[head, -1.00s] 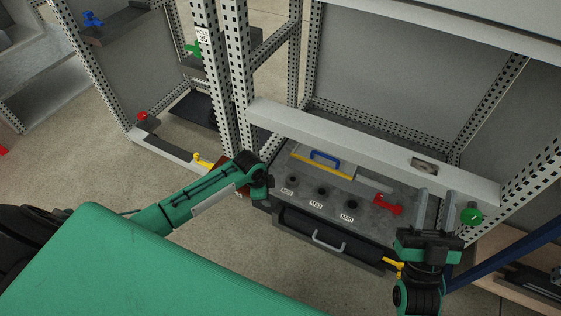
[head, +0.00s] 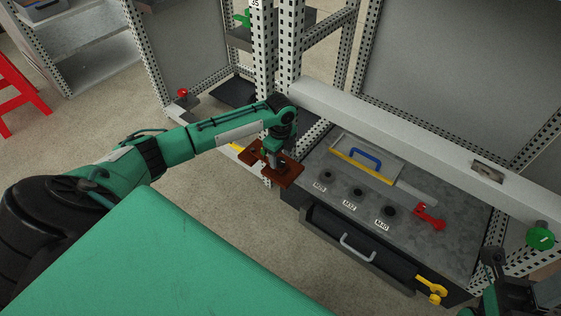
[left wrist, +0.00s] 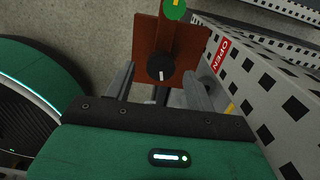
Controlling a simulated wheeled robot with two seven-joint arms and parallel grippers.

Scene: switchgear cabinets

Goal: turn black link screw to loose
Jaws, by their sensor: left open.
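A black round knob with a white mark (left wrist: 161,67), which looks like the black link screw, sits on a brown bracket (left wrist: 190,50) in the left wrist view. A green knob with a yellow mark (left wrist: 175,8) is above it on the same bracket. My left gripper (left wrist: 162,86) is open, its fingers on either side of the black knob; I cannot tell whether they touch it. In the head view the left gripper (head: 276,157) points down at the brown bracket (head: 289,176) and hides the knob. My right gripper is only partly seen at the lower right (head: 505,285).
A perforated cabinet post (head: 264,60) stands just behind the left gripper. A grey cabinet top (head: 440,235) has labelled holes, a blue handle (head: 365,157) and a red lever (head: 429,217). A red OPEN label (left wrist: 222,54) is close on the right in the wrist view.

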